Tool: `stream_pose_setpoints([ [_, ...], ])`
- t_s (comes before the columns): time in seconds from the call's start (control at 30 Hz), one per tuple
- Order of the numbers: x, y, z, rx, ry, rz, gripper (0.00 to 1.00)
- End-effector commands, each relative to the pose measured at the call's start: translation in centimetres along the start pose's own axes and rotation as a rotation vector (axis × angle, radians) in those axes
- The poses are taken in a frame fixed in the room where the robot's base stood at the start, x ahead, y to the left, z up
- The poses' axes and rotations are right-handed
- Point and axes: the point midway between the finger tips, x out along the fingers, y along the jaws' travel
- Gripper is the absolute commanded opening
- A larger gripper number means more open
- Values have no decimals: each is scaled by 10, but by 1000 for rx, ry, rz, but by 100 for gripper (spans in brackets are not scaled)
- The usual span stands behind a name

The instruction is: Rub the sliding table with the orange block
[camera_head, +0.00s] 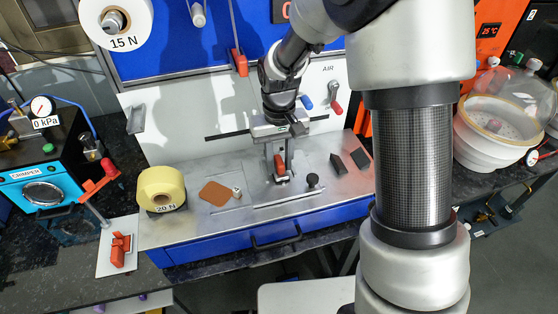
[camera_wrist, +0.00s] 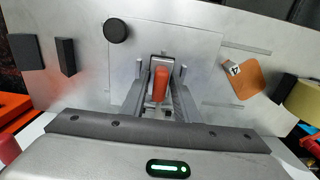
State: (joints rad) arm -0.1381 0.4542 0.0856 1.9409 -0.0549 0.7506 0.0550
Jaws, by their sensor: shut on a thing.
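The orange block (camera_wrist: 160,80) is upright between my gripper's fingers (camera_wrist: 161,72) in the wrist view; a grey piece surrounds its far end. In the head view the block (camera_head: 280,166) shows as a red-orange piece at my gripper (camera_head: 279,172). My gripper is shut on it, over the middle of the sliding table (camera_wrist: 200,50), a square metal plate that also shows in the head view (camera_head: 256,192). I cannot tell whether the block touches the plate. A black knob (camera_head: 312,180) stands at the plate's edge.
A yellow 20 N roll (camera_head: 160,186) stands farther left. Two dark blocks (camera_head: 338,163) (camera_head: 361,158) lie to the right. A white backboard (camera_head: 180,125) rises behind.

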Motion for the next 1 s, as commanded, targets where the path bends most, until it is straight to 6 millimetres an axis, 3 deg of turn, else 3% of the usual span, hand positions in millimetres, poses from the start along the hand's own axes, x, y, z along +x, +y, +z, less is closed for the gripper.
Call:
stream_pose_setpoints([
  [1.0, -79, 0, -6, 0, 3, 0, 10],
])
